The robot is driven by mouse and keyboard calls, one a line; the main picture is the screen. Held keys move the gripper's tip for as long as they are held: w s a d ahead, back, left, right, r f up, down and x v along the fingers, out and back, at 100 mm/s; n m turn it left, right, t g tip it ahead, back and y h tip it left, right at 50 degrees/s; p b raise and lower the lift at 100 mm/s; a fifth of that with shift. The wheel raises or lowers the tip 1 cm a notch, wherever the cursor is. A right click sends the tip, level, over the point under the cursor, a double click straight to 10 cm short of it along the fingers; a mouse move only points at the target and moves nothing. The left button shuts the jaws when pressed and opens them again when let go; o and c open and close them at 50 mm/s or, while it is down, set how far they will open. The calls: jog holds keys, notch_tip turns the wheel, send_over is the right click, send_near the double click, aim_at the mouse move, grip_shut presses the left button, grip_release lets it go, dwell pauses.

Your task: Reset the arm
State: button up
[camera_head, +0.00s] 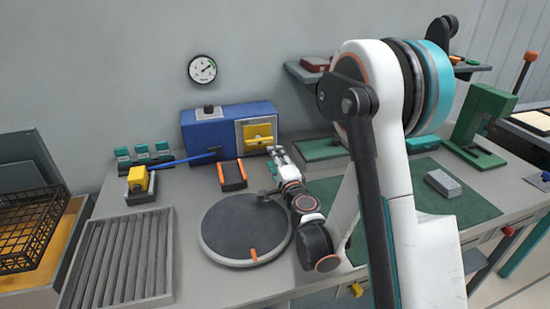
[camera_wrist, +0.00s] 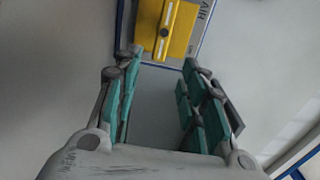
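My arm reaches over the workbench (camera_head: 190,290) from the right side of the head view. My gripper (camera_head: 277,152) is small there, in front of the blue box (camera_head: 205,133) with a yellow handle (camera_head: 258,134). In the wrist view my gripper (camera_wrist: 162,57) is open, its teal-padded fingers apart with nothing between them. The yellow handle (camera_wrist: 178,28) shows beyond the fingertips. It looks apart from them, but the exact gap is hard to judge. My arm hides part of the bench behind it.
A round dark turntable (camera_head: 235,225) lies below my forearm. A ribbed grey tray (camera_head: 120,260), a wire basket (camera_head: 30,230) and a yellow block with a blue rod (camera_head: 138,180) are left. A grey block (camera_head: 443,183) on a green mat and a green stand (camera_head: 480,120) are right.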

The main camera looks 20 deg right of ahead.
jog(key=shift+a+r, duration=0.15)
jog(key=shift+r, duration=0.15)
jog(key=s+a+r+n+g+y, duration=0.4)
jog(key=s+a+r+n+y, duration=0.1)
jog(key=s+a+r+n, duration=0.55)
jog(key=s+d+f+n+g+h, duration=0.1)
jog(key=s+d+f+n+g, duration=0.1)
jog(key=s, duration=0.6)
jog(key=s+d+f+n+g+h, duration=0.1)
jog(key=s+d+n+g+h, duration=0.1)
jog(key=s, duration=0.6)
jog(key=s+d+f+n+g+h, duration=0.2)
jog(key=s+d+n+g, duration=0.1)
jog(key=s, duration=0.5)
jog(key=shift+s+d+f+n, duration=0.3)
jog(key=shift+s+d+n, duration=0.05)
jog(key=shift+d, duration=0.3)
